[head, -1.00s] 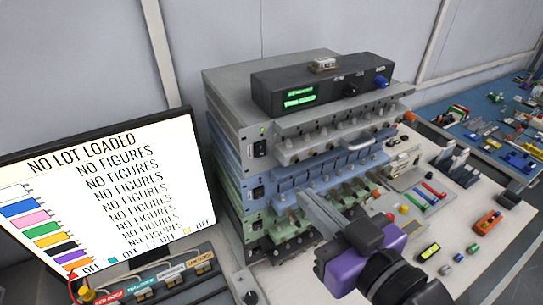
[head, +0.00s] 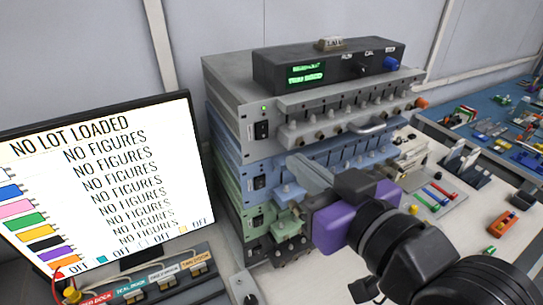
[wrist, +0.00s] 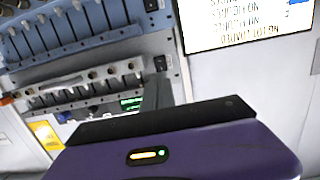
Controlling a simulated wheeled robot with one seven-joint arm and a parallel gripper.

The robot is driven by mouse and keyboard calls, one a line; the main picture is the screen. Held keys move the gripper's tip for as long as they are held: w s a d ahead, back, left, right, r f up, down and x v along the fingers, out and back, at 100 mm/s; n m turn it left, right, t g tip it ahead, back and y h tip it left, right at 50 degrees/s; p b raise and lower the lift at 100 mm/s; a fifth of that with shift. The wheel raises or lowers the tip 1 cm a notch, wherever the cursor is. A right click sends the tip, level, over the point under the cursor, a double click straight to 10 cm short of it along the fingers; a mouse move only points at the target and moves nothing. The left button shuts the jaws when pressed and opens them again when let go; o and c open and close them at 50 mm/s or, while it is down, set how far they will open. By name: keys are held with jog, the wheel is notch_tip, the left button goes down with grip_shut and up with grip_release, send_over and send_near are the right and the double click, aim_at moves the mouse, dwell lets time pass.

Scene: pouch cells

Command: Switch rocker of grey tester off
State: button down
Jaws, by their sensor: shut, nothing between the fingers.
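The grey tester (head: 228,98) is the top unit of the stack in the head view. Its black rocker (head: 261,130) is on the left of its front, below a lit green lamp (head: 264,107). Which way the rocker is tipped is too small to tell. In the upside-down wrist view the grey tester (wrist: 110,72) and its rocker (wrist: 160,63) also show. My gripper (head: 296,163) is shut and empty, in front of the blue tester, right of and below the grey rocker and apart from it.
The blue tester (head: 228,153) and green tester (head: 228,196) sit below, each with a rocker. A black box (head: 275,68) with a green display stands on top. A handle (head: 370,128) juts from the grey front. A monitor (head: 100,180) stands at left.

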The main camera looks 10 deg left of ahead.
aim_at(264, 137)
jog(key=p+x, duration=0.1)
jog(key=x, duration=0.7)
jog(key=shift+a, duration=0.1)
jog(key=shift+p+x, duration=0.35)
jog(key=shift+x, duration=0.45)
jog(key=shift+f, duration=0.15)
